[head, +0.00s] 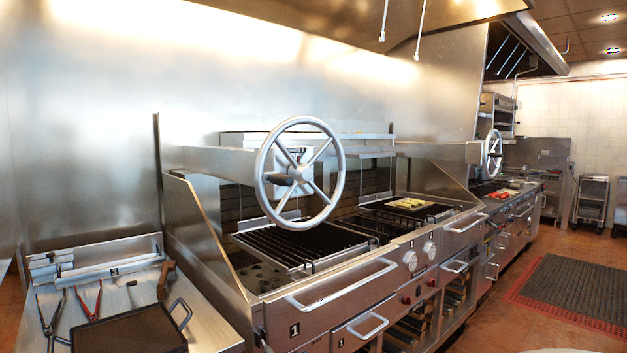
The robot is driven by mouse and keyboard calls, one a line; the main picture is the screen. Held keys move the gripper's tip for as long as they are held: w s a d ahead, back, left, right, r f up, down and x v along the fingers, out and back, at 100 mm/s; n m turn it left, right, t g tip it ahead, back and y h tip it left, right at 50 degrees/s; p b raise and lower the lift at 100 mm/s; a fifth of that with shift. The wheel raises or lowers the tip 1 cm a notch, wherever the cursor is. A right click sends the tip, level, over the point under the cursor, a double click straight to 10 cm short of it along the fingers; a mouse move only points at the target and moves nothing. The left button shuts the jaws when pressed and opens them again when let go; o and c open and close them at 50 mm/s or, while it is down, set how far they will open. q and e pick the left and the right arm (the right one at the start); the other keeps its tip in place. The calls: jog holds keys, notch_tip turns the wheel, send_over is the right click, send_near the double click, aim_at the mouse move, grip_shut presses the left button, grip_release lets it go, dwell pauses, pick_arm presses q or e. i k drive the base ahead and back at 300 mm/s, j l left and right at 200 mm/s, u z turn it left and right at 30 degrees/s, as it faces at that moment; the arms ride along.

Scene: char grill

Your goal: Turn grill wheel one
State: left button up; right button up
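A grill unit below carries a "1" label (295,331). A dark slatted grate (300,243) lies behind and below the wheel. A second, similar wheel (492,154) is farther back on the right. Neither of my grippers is in view, and nothing is seen touching the near wheel.
A steel side counter at left holds red tongs (90,302), other tools and a dark pan (130,330). Front handles (345,285) stick out from the grill. Food (408,203) lies on a farther grate. The tiled floor at right has a dark mat (580,288).

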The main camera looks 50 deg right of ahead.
aim_at(299, 172)
jog(key=z, duration=0.4)
jog(key=l+z, duration=0.15)
jog(key=z, duration=0.25)
jog(key=i+z, duration=0.1)
jog(key=z, duration=0.35)
